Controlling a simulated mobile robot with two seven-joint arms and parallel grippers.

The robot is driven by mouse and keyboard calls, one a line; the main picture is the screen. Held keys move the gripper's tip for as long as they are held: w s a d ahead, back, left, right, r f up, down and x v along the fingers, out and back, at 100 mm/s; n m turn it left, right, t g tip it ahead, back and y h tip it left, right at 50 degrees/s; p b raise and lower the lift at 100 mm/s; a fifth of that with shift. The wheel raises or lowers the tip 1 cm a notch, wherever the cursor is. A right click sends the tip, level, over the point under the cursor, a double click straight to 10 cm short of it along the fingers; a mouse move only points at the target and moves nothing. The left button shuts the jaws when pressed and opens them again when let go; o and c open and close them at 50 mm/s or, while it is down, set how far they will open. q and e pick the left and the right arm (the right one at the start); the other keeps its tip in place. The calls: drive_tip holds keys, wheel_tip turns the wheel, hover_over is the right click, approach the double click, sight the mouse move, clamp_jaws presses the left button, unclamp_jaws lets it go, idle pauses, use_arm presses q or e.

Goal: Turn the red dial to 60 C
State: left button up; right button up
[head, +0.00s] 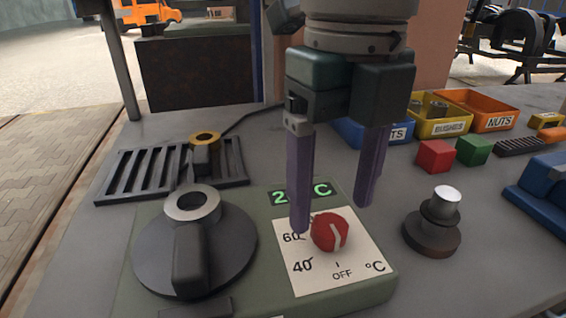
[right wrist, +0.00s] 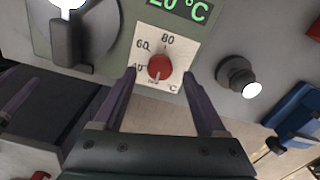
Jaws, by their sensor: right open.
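The red dial (head: 330,232) sits on a white scale plate (head: 357,262) on a grey-green heater unit (head: 382,290). Its white pointer line points at OFF. The right wrist view shows the dial (right wrist: 160,67) with 40, 60 and 80 marks around it. The green display (head: 300,193) reads 20 °C. My right gripper (head: 332,218) is open, pointing down, with its fingers on either side of the dial and gaps between. How high the tips are is unclear. Purple finger-like parts at the right wrist view's left edge look like my left gripper (right wrist: 18,100), only partly shown.
A round dark plate (head: 240,245) with a ring and black handle is left of the dial. A dark knob with a silver top (head: 432,232) stands right. Behind are a slotted rack (head: 120,180), red block (head: 435,156), green block (head: 473,149) and parts bins (head: 497,100).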

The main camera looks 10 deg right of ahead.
sight(329, 233)
drive_tip(key=shift+f, duration=1.2)
clamp_jaws()
